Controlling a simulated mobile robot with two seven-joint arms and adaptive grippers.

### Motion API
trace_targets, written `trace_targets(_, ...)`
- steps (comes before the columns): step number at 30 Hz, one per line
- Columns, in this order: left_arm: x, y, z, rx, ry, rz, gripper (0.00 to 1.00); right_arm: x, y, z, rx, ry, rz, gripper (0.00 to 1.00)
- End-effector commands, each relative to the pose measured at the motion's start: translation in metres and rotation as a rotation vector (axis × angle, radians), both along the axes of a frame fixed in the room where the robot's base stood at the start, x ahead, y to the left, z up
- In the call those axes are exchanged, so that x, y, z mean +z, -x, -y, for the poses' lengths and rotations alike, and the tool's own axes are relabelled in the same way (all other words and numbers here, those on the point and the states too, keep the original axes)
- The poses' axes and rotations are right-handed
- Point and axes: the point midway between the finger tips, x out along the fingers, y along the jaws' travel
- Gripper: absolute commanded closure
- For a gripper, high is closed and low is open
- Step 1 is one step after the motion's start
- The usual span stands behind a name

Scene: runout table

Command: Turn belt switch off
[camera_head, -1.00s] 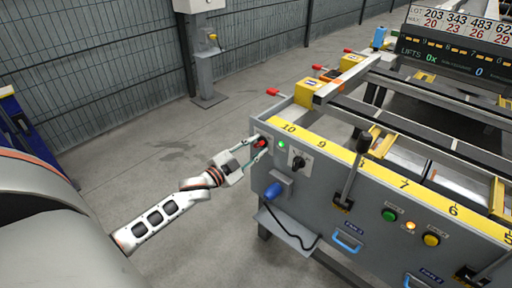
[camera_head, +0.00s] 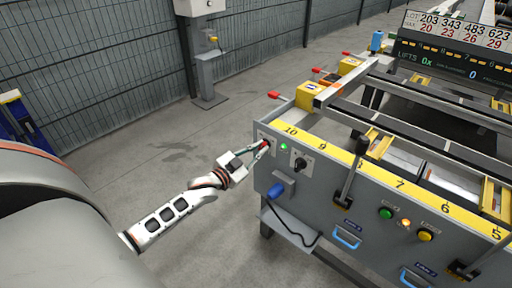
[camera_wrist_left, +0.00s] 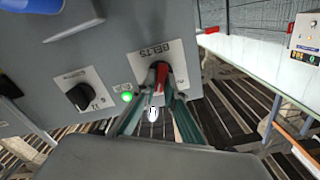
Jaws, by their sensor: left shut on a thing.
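The belt switch (camera_wrist_left: 162,73) has a red handle on a plate marked BELTS, at the near end of the grey machine panel. It also shows as a small red spot in the head view (camera_head: 265,145). My left gripper (camera_head: 261,149) comes in from the left and is shut on the red handle. In the left wrist view, its fingers (camera_wrist_left: 160,92) stand on both sides of the handle and partly hide it. A green lamp (camera_head: 283,147) next to the switch is lit. My right gripper is not in view.
A black rotary knob (camera_head: 299,163) sits right of the green lamp. A blue plug-like part (camera_head: 275,190) and a small shelf (camera_head: 289,230) are below. A lever (camera_head: 352,172) and lit buttons are further right. Open floor lies to the left.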

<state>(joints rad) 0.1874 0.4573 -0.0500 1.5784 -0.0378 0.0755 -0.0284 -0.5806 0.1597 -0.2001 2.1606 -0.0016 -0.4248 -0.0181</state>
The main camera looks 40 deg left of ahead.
Motion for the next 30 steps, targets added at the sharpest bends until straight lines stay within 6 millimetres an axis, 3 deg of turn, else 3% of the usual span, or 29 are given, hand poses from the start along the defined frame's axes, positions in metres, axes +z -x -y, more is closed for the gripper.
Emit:
trace_targets(1, 0.009, -0.001, 0.000, 0.001, 0.043, 0.004, 1.00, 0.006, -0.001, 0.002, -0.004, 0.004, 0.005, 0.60)
trace_targets(12, 0.006, -0.001, -0.002, -0.001, 0.395, -0.028, 1.00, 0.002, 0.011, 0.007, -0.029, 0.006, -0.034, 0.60)
trace_targets(24, 0.003, 0.000, -0.004, 0.001, 0.773, -0.060, 1.00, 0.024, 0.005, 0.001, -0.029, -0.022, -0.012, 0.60)
trace_targets(30, 0.002, 0.000, -0.004, 0.000, 0.951, -0.074, 1.00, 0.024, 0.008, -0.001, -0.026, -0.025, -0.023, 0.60)
